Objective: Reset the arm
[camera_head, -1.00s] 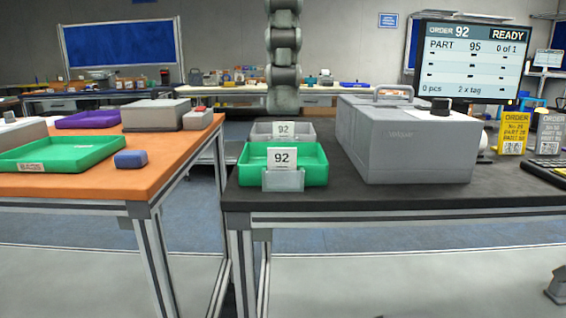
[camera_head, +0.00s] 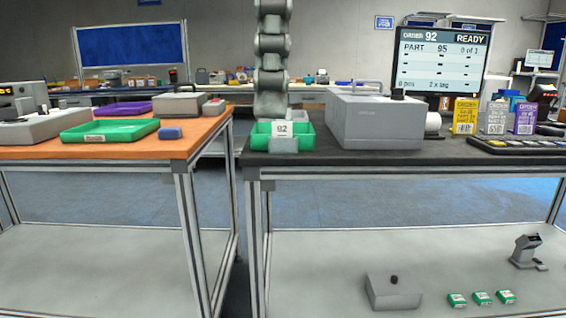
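A grey jointed arm (camera_head: 272,60) stands upright at the top middle, its lower end passing behind the green tray (camera_head: 262,138) on the black table. I cannot tell whether it is mine. No gripper fingers show at its end or anywhere else in the head view. The green tray has a white card marked 92 at its front. A grey box-shaped machine (camera_head: 375,122) stands beside it. The monitor (camera_head: 440,60) reads order 92, part 95, 0 of 1, READY.
The orange table (camera_head: 150,149) at the left holds trays and boxes. A scanner (camera_head: 528,252), a grey box (camera_head: 392,290) and small green packs (camera_head: 482,298) lie low. A narrow gap separates the tables.

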